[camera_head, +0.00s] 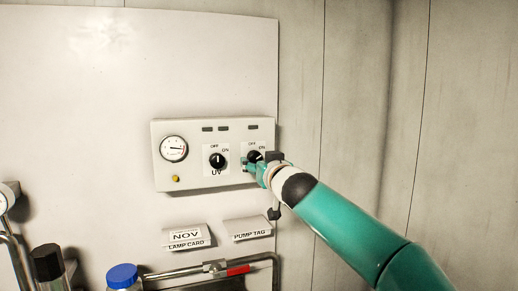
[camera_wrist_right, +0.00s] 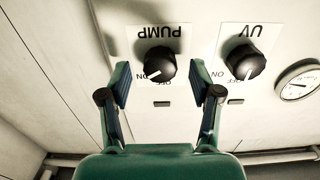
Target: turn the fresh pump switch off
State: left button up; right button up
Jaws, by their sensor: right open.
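The pump switch is a round black knob (camera_wrist_right: 157,64) with a white pointer line, on a white plate marked PUMP. In the head view the pump knob (camera_head: 255,156) is partly covered by my right gripper (camera_head: 257,167), and its pointer leans to the upper right, towards ON. In the right wrist view, which is upside down, my right gripper (camera_wrist_right: 167,82) is open and empty. Its two green fingers stand apart with the knob showing between and beyond their tips. I cannot tell whether they touch it. My left gripper is not in view.
The UV knob (camera_head: 217,161) sits left of the pump knob, pointing up to OFF. A gauge (camera_head: 173,149) and a yellow button (camera_head: 175,179) are further left on the panel. Below hang a lamp card (camera_head: 187,237) and pump tag (camera_head: 249,229), above a pipe with a red handle (camera_head: 238,270).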

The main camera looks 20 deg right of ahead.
jog(key=shift+w+p, duration=0.35)
jog(key=shift+w, duration=0.4)
